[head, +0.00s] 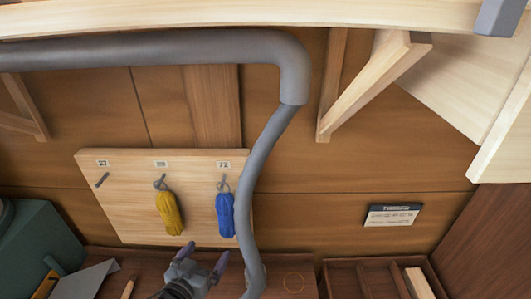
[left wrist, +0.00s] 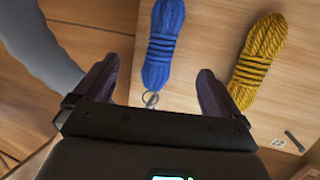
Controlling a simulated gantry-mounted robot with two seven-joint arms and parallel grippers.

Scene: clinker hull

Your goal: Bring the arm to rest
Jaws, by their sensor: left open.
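My left gripper (head: 205,256) is at the bottom of the head view, in front of the lower edge of the pegboard. Its two dark purple fingers are spread apart and hold nothing. In the left wrist view the fingers (left wrist: 157,76) frame part of a blue rope hank (left wrist: 167,40), which lies beyond them and looks apart from them. The same blue hank (head: 225,214) hangs from a hook on the board in the head view. My right gripper does not show.
A pale pegboard (head: 125,190) also holds a yellow hank (head: 168,212) and an empty peg at left. A thick grey pipe (head: 265,155) curves down just right of the gripper. A green box (head: 35,240), an open wooden tray (head: 370,280) and a placard (head: 391,214) stand around.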

